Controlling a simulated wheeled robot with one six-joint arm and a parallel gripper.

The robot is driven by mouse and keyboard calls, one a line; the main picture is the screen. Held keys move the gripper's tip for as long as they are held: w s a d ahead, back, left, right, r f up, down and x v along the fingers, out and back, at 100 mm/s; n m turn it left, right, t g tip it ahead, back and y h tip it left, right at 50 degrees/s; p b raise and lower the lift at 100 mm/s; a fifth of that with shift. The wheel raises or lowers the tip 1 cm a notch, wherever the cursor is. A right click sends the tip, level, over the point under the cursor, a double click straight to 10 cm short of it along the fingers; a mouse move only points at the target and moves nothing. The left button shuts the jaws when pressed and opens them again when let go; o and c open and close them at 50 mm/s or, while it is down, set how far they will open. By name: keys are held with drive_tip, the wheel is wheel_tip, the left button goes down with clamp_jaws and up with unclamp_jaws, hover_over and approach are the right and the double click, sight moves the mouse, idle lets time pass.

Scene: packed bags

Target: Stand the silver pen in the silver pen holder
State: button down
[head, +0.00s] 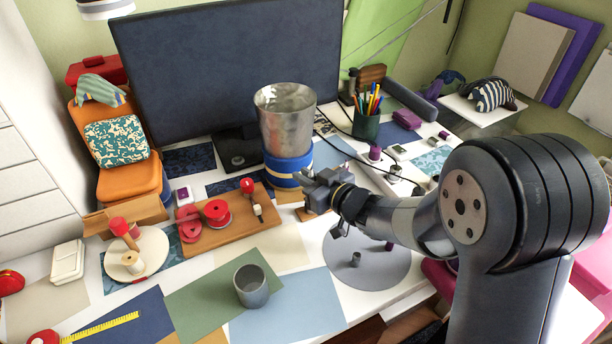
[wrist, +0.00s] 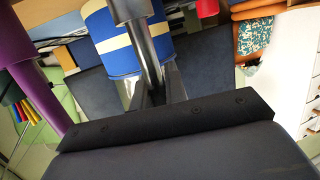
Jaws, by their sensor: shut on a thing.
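A silver-grey cup (head: 251,294), the pen holder, stands upright and looks empty on green and blue sheets at the front of the desk. In the wrist view, my gripper (wrist: 152,95) is shut on a slim grey rod, the silver pen (wrist: 148,58), which extends away from the palm. In the head view the pen is hard to make out against the gripper.
A green cup of pens (head: 366,124) is at the back right. A wooden board with red spools (head: 235,232) lies left. A grey round mat (head: 390,272) carries small items.

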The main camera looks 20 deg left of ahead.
drive_tip(key=shift+f+b, duration=0.35)
drive_tip(key=shift+f, duration=0.15)
drive_tip(key=c, duration=1.4)
unclamp_jaws()
drive_tip(key=shift+o, duration=0.2)
drive_tip(key=shift+r, duration=0.1)
wheel_tip(320, 180, up, 10)
drive_tip(key=p, duration=0.3)
